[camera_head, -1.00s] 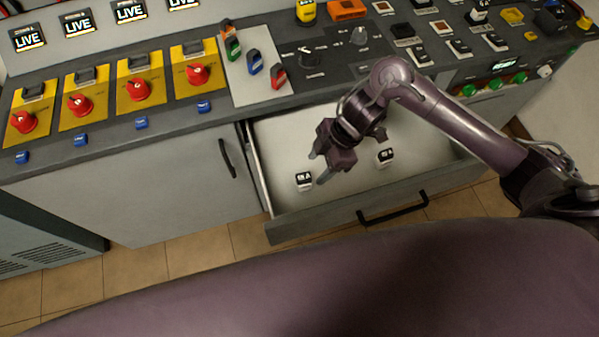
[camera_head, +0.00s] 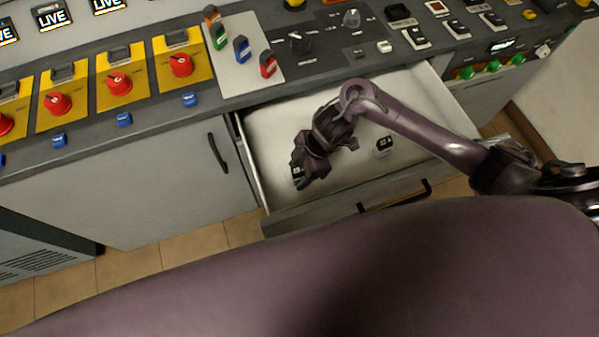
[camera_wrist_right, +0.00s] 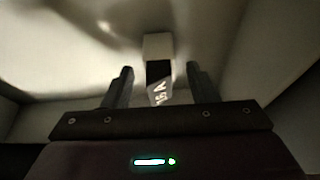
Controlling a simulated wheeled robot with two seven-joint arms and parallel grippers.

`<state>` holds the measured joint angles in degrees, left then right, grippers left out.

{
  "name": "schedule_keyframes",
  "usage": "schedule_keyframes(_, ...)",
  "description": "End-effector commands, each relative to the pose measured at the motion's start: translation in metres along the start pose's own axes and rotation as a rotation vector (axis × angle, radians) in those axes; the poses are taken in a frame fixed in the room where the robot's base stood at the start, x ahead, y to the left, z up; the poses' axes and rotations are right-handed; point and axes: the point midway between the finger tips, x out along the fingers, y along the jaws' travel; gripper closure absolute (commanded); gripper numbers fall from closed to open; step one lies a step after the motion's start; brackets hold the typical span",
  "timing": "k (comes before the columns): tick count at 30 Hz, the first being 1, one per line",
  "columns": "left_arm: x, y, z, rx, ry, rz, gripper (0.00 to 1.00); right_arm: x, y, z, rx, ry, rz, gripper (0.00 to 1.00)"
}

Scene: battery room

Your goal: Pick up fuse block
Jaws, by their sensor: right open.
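A small black-and-white fuse block (camera_wrist_right: 158,70) lies in the open drawer. In the right wrist view it sits between the two open fingers of my right gripper (camera_wrist_right: 160,85), with a gap on each side. In the head view my right gripper (camera_head: 299,178) reaches down into the drawer's left part and covers most of this block (camera_head: 297,171). A second similar block (camera_head: 383,146) lies in the drawer to the right, apart from the gripper. My left gripper is not in view.
The drawer (camera_head: 345,197) is pulled out, and its walls surround my right gripper. The bench top (camera_head: 330,75) above holds red rotary switches (camera_head: 119,83), coloured clips (camera_head: 241,49) and several small modules. The drawer floor between the two blocks is clear.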

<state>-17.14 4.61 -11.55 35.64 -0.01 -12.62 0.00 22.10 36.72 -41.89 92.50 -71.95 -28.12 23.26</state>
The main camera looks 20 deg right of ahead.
Motion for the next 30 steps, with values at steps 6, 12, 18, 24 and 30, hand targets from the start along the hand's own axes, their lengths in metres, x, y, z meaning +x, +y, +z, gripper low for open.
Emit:
schedule_keyframes(6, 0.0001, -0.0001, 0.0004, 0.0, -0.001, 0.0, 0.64, 0.0015, 0.0001, 0.0004, 0.0, -0.001, 0.001, 0.47)
schedule_keyframes(12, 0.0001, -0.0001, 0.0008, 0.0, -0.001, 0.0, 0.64, 0.0013, 0.0001, 0.0004, 0.0, -0.001, 0.001, 0.72)
schedule_keyframes(18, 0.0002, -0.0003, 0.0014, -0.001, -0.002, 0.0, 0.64, 0.0012, 0.0001, 0.0004, 0.0, -0.001, 0.001, 0.98)
schedule_keyframes(24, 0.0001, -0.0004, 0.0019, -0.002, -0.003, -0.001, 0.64, 0.0007, 0.0004, 0.0001, 0.0, 0.0, 0.001, 0.98)
schedule_keyframes(30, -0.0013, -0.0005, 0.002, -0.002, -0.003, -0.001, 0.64, -0.0078, 0.0011, -0.0038, -0.001, 0.001, 0.003, 0.98)
